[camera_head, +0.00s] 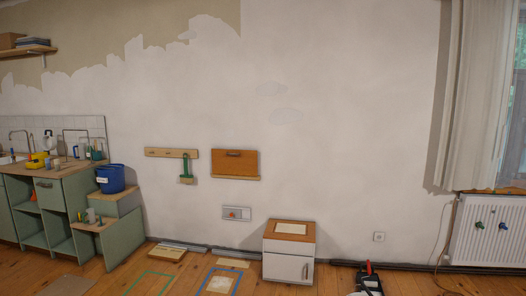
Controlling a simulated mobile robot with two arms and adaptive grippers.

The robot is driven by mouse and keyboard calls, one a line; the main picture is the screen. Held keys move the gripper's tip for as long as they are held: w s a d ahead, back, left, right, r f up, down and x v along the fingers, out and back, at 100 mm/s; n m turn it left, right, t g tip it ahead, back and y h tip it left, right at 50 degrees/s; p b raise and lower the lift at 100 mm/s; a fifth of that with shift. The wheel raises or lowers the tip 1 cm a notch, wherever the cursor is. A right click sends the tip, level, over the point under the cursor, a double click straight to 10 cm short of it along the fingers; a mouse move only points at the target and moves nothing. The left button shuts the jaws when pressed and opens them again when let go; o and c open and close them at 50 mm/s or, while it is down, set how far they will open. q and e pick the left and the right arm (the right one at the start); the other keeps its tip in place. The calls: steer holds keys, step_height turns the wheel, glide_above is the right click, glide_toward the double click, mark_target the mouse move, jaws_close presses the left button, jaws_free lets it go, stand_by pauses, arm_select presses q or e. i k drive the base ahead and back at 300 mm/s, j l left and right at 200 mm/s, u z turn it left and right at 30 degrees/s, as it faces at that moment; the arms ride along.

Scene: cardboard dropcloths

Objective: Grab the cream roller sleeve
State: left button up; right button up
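I cannot make out the cream roller sleeve for certain at this distance. Several small items, some pale, stand on the green kitchen counter (70,171) at the left and on the lower green unit (122,240) beside it, too small to tell apart. Neither of my grippers is in view.
A blue bucket (111,179) stands on a wooden-topped step by the counter. A white cabinet (288,266) with a wooden top stands by the wall. A black and red item (370,280) lies on the floor near the radiator (489,232). Taped outlines and flat boards lie on the floor.

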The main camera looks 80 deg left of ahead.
mark_target(57, 164)
steer(key=j+u, duration=0.7)
steer(key=u, duration=0.2)
steer(key=j+u, duration=0.4)
steer(key=i+j+u, duration=0.1)
steer(key=j+u, duration=0.15)
steer(key=u, duration=0.2)
steer(key=i+j+u, duration=0.25)
steer(key=u, duration=0.2)
steer(key=i+j+u, duration=0.6)
steer(key=u, duration=0.25)
steer(key=i+u, duration=0.85)
steer(key=i+j+u, duration=0.2)
steer(key=i+u, duration=0.65)
steer(key=i+j+z, duration=0.2)
steer(key=i+j, duration=0.15)
steer(key=i+j+z, duration=0.2)
steer(key=i+j, duration=0.25)
steer(key=i+j+z, duration=0.2)
steer(key=i+j, duration=0.15)
steer(key=i+j+z, duration=0.2)
steer(key=j, duration=0.45)
steer(key=i, duration=0.1)
